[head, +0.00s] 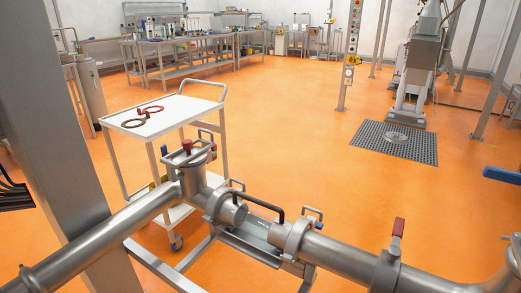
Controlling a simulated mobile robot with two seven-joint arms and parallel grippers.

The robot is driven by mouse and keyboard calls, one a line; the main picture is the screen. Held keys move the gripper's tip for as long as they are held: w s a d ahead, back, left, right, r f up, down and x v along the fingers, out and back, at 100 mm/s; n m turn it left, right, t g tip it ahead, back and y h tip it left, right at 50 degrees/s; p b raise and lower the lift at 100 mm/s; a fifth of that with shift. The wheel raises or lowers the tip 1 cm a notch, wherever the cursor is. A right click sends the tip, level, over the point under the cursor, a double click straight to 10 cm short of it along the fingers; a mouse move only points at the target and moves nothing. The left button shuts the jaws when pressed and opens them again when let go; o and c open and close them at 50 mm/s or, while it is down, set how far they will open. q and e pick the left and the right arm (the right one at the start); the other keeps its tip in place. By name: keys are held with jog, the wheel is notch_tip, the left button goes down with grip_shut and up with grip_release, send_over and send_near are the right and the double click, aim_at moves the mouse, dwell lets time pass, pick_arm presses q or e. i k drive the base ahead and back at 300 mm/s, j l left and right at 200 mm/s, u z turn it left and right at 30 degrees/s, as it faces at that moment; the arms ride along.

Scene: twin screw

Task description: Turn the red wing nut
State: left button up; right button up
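A small dark-red part (187,145), which looks like the red wing nut, sits on top of a clamp on the short upright pipe end (192,180), left of the picture's middle. It is too small for me to tell its wing shape or how far it is turned. A red-tipped valve handle (398,228) stands upright on the pipe at lower right. I cannot make out either of my grippers in the head view.
Steel pipes (110,236) cross the foreground, with a clamp (297,238) and black handle (266,204) near the middle. A white cart (185,110) carrying red and dark rings stands behind. A thick grey post (50,130) blocks the left. Orange floor beyond is open.

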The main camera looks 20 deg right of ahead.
aim_at(214, 153)
jog(key=i+j+z, duration=0.1)
jog(key=z, duration=2.35)
jog(key=j, duration=0.8)
